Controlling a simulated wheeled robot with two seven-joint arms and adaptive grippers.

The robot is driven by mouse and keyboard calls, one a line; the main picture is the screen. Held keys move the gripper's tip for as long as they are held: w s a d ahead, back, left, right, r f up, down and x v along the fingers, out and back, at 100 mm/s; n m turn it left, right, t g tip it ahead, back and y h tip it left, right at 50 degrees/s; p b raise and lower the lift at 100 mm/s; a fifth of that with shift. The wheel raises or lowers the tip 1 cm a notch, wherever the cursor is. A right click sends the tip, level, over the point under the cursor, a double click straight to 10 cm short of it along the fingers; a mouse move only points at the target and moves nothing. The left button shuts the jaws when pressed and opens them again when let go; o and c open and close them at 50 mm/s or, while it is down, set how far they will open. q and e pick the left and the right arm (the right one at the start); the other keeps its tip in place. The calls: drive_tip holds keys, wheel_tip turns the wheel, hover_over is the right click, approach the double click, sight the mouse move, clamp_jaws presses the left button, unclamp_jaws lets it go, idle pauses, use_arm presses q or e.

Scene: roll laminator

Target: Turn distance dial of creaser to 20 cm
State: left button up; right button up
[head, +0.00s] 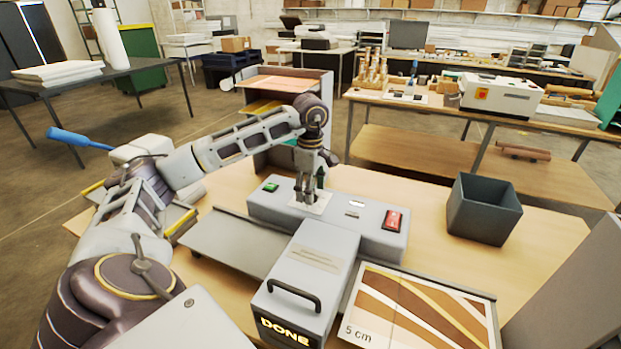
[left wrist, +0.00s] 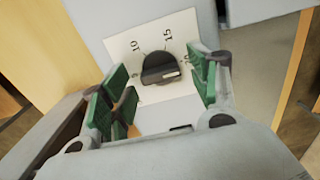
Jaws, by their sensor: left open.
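The creaser (head: 375,238) is a grey machine on the wooden table in the head view. Its distance dial (left wrist: 158,66) is a black knob on a white plate (left wrist: 120,45) marked 10, 15 and 20, with another mark partly hidden at the lower left. A pale line on the knob lies on its right side, roughly toward the 20; the exact setting is hard to read. My left gripper (head: 309,196) is over the plate and hides the dial in the head view. In the left wrist view its green-padded fingers (left wrist: 158,88) stand apart, either side of the knob, with visible gaps.
A display on the creaser's front reads DONE (head: 284,332). A red switch (head: 393,220) and a green button (head: 270,187) sit on top. A striped sheet (head: 420,310) marked 5 cm lies at the front right. A dark open bin (head: 484,210) stands to the right.

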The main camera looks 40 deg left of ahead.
use_arm(q)
wheel_tip(320, 180, up, 12)
drive_tip(key=shift+f, duration=0.15)
idle(1.4)
idle(0.3)
idle(0.7)
